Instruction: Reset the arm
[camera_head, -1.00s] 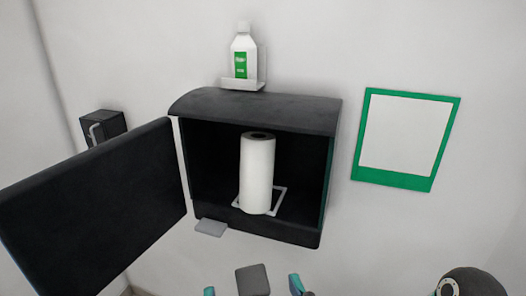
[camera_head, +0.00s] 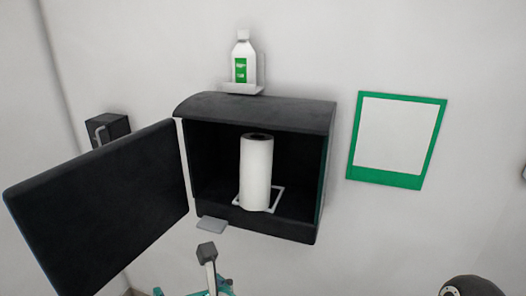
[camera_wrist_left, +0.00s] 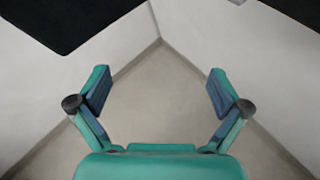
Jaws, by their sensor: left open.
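My left gripper (camera_head: 192,291) is at the bottom edge of the head view, mostly cut off, below the open wall cabinet. In the left wrist view my left gripper (camera_wrist_left: 160,92) has its two teal fingers wide apart with nothing between them, above bare floor. The dark cabinet (camera_head: 255,108) hangs on the wall with its door (camera_head: 100,205) swung open to the left. A white paper roll (camera_head: 257,175) stands upright inside on a white square outline. My right gripper is not in view.
A white bottle (camera_head: 242,62) with a green label stands on a small wall shelf (camera_head: 243,88) above the cabinet. A green-framed white panel (camera_head: 392,178) is on the wall at right. A dark box (camera_head: 108,126) with a handle is behind the door. The wall below the panel is clear.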

